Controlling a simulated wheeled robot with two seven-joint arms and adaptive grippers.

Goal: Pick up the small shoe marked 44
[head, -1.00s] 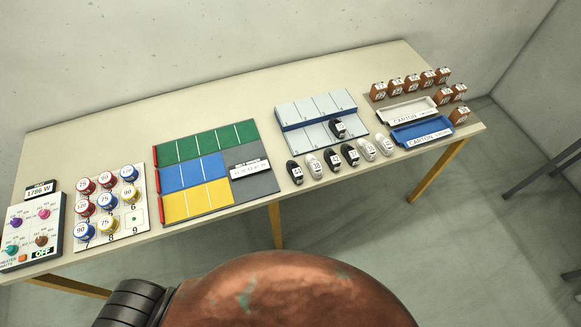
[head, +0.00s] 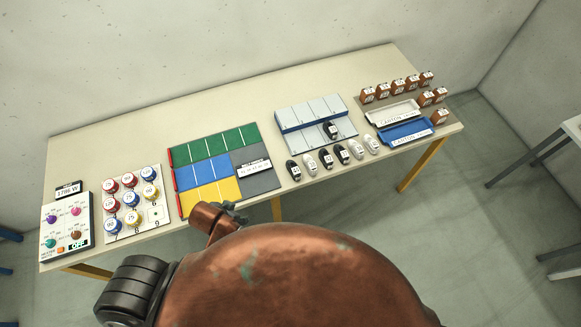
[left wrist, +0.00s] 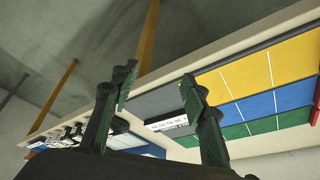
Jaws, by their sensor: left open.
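Several small black and white shoes stand in a row at the table's front edge in the head view. The leftmost, a black shoe (head: 294,171), has a small label that seems to read 44, though it is hard to read. My left gripper (head: 233,208) is partly hidden behind my own copper-coloured body, at the front edge by the yellow panel, left of the shoes and apart from them. In the left wrist view its two dark green fingers (left wrist: 158,82) are spread with nothing between them. The row of shoes (left wrist: 75,131) appears small at that view's left. My right gripper is not in view.
A grey-blue rack (head: 290,118) with one black shoe on it stands behind the row. A blue carton tray (head: 408,137) and a white tray (head: 380,116) lie to the right, near brown boxes. A green, blue and yellow board (head: 205,146) lies to the left.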

